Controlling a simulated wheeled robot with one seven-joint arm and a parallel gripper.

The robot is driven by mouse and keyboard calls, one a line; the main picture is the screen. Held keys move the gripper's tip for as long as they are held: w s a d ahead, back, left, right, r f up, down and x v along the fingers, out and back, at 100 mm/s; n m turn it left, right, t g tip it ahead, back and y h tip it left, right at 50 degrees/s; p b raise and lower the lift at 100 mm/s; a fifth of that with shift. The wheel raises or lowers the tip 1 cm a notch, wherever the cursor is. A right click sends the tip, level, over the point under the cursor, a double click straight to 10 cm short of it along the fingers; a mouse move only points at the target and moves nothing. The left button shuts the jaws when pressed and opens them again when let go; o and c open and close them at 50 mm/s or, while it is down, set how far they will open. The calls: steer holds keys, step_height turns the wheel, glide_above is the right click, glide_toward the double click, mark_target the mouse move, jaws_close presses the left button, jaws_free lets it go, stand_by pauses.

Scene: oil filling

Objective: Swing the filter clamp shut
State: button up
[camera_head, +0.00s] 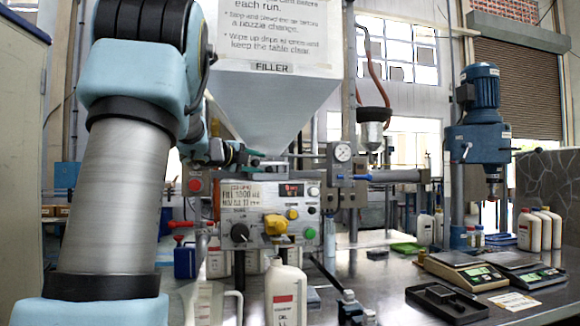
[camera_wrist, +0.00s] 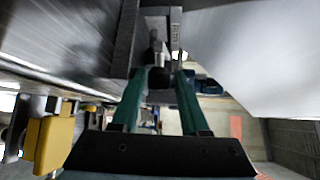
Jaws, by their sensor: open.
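My gripper (camera_head: 282,158) reaches in from the left, in front of the hopper's lower part, with its green fingers pointing right. In the wrist view my gripper (camera_wrist: 163,76) is open, with a finger on each side of a dark, round-ended handle (camera_wrist: 155,56). The handle sits below a grey metal bracket (camera_wrist: 160,20), which looks like part of the filter clamp. I cannot tell whether the fingers touch the handle. In the head view the clamp area is small, by the grey block (camera_head: 347,188) below the pressure gauge; how far the clamp is swung is unclear.
The filler hopper (camera_head: 275,100) stands above the control panel (camera_head: 268,212), which has a yellow valve handle (camera_head: 276,224). A white bottle (camera_head: 286,290) stands in front. Scales (camera_head: 460,272), a black tray (camera_head: 447,301) and several bottles occupy the table's right side.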

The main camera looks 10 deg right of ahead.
steer(key=shift+a+f, duration=0.25)
steer(key=shift+f, duration=0.05)
